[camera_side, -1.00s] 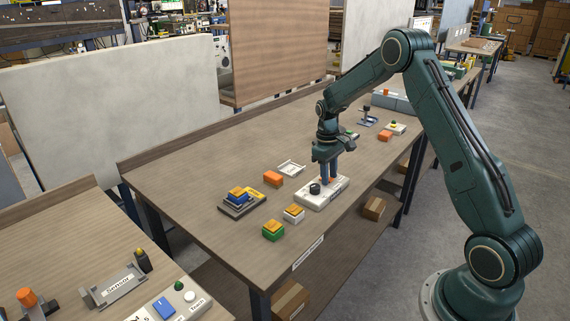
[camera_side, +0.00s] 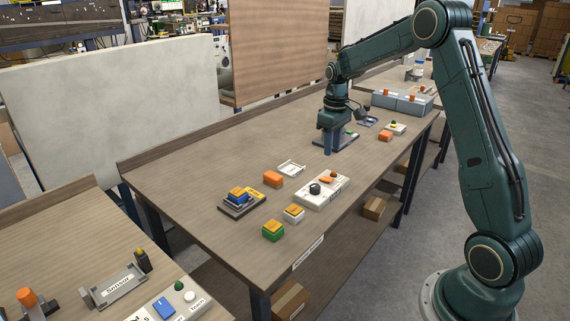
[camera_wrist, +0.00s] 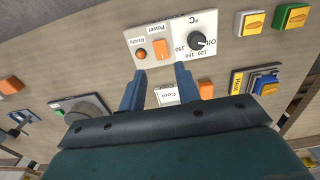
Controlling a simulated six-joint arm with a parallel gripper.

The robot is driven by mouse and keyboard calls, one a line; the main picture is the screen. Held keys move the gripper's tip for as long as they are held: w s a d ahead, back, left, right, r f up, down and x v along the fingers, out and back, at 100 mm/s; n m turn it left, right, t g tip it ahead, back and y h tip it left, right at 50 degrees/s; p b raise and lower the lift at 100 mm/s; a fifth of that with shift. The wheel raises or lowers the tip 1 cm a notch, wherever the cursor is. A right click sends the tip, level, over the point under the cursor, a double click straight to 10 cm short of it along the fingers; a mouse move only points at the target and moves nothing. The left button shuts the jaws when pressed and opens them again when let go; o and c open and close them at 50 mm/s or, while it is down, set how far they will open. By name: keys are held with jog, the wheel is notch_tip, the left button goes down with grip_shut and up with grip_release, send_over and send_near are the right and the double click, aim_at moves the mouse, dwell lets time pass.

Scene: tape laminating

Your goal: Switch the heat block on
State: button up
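The white heat control panel (camera_side: 312,201) lies on the bench. It carries a black temperature dial (camera_wrist: 197,40), an orange power switch (camera_wrist: 160,49) and a small orange-brown ready lamp (camera_wrist: 141,54). The dial's white mark seems to point toward Off. I cannot tell whether the lamp is lit or which way the switch is set. The heat block (camera_side: 237,207) stands left of the panel, with a yellow Heat label and blue and orange pieces on top. My gripper (camera_wrist: 160,72) has its blue fingers apart and empty. In the side view it is beyond the panel, clear of it.
A white Cool tray (camera_side: 291,168) and an orange block (camera_side: 273,179) lie behind the panel. Green (camera_side: 273,232) and white (camera_side: 294,214) bases with yellow tops sit near the front edge. The bench's left part is clear.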

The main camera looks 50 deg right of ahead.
jog(key=s+a+r+t, duration=0.2)
jog(key=s+a+r, duration=0.9)
jog(key=a+r, duration=0.3)
jog(key=shift+a+r+t+h, duration=0.15)
jog(key=shift+r+t+h, duration=0.15)
jog(key=shift+r+t, duration=0.1)
dwell(0.5)
dwell(0.4)
jog(key=s+a+t, duration=0.1)
jog(key=s+a, duration=0.3)
jog(key=s, duration=0.3)
jog(key=s+a+f+t, duration=0.1)
jog(key=s+a, duration=0.3)
jog(key=s, duration=0.4)
jog(key=shift+s+f+t, duration=0.3)
jog(key=shift+t, duration=0.1)
jog(key=shift+a, duration=0.1)
dwell(0.3)
